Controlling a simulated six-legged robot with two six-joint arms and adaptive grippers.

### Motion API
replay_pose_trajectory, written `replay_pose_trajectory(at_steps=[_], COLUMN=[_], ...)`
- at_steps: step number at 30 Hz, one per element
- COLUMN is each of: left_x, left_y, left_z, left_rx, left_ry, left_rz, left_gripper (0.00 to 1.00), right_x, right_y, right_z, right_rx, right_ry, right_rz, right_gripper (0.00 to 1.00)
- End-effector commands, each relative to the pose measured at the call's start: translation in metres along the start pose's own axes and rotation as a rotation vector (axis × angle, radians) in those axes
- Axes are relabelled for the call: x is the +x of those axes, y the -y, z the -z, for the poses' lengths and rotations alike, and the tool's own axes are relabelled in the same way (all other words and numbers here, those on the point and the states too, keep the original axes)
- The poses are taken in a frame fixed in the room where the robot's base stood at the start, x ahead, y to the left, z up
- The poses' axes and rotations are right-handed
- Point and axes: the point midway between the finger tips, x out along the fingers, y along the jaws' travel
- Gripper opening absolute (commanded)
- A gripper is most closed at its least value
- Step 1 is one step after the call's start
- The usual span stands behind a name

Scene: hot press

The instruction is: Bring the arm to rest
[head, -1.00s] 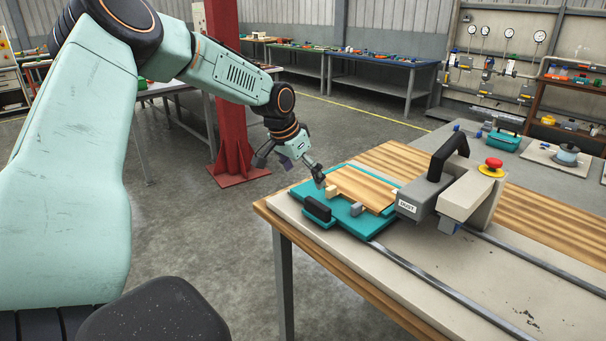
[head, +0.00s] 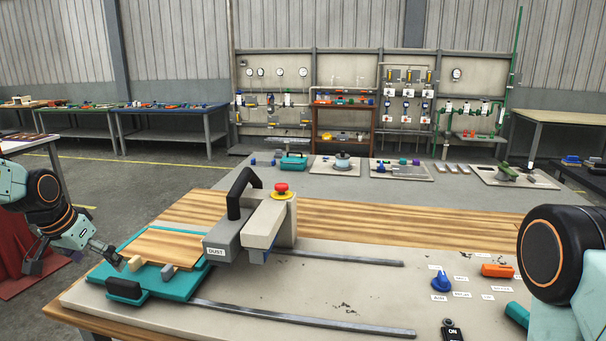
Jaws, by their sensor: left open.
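My left gripper (head: 78,262) is at the left edge, beside the near-left corner of the teal sliding tray (head: 180,287). Its fingers are apart, one close to the tray's left edge; I cannot tell if it touches. Nothing shows between them.
A grey press head marked DUST (head: 222,243) with a black handle (head: 240,192) and a red button (head: 282,188) stands over the bench. Metal rails (head: 310,320) run along it. A blue knob (head: 440,282) and an orange part (head: 497,270) lie at right.

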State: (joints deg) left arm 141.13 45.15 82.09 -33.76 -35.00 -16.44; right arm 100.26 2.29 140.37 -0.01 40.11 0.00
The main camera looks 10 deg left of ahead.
Motion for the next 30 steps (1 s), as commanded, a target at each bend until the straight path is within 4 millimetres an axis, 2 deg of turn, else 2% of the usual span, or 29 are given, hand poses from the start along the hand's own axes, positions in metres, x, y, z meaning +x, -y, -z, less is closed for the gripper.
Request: replay_pose_trajectory(at_steps=[3, 18, 24, 30], left_x=[0.018, 0.081, 0.094, 0.097], left_y=[0.000, -0.001, -0.001, -0.001], left_z=[-0.001, 0.001, 0.001, 0.002], left_rx=[0.001, 0.000, 0.001, 0.000], left_ry=[0.005, 0.003, 0.001, 0.000], left_rz=[0.002, 0.002, 0.001, 0.000], left_gripper=[1.00, 1.00, 1.00, 1.00], right_x=[0.000, 0.000, 0.000, 0.000], right_y=[0.000, 0.000, 0.000, 0.000], right_z=[0.000, 0.000, 0.000, 0.000], right_rx=[0.000, 0.000, 0.000, 0.000], right_ry=[0.000, 0.000, 0.000, 0.000], right_rz=[0.000, 0.000, 0.000, 0.000], right_gripper=[0.00, 0.00, 0.00, 0.00])
